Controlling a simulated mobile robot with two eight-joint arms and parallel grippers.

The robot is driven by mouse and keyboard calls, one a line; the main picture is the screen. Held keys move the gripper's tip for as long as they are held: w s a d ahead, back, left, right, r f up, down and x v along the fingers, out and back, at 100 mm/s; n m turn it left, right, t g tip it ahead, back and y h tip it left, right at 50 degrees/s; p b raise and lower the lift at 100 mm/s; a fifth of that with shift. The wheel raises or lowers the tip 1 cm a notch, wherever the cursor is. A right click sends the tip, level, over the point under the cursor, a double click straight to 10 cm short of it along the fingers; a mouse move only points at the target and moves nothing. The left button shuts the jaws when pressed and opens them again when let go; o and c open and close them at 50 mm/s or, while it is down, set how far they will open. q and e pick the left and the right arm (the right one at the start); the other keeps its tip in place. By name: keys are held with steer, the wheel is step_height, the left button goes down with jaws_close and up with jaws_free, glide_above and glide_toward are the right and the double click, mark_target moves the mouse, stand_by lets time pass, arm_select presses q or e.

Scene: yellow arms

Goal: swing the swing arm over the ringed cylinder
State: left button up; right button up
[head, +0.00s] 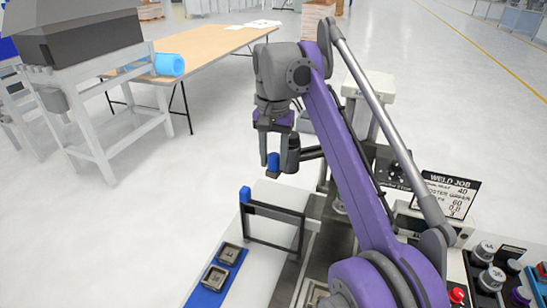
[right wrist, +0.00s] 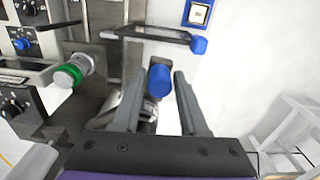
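A blue grip (head: 273,163) at the end of a dark arm (head: 311,153), which looks like the swing arm, reaches left from the grey welding stand. My right gripper (head: 279,155) points down, its two fingers apart on either side of the blue grip. In the right wrist view the blue grip (right wrist: 160,82) lies between the open fingers (right wrist: 158,88), with narrow gaps; contact is unclear. A cylinder with a green ring (right wrist: 72,74), likely the ringed cylinder, lies left of the fingers. My purple right arm hides much of the stand in the head view. My left gripper is not visible.
A dark frame (head: 273,211) with a blue knob (head: 245,194) stands below my right gripper. A blue plate (head: 207,294) holds square metal parts. A control panel with knobs and a weld job sign (head: 446,194) is at right.

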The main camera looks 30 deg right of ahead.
jaws_close()
stand_by(1.1)
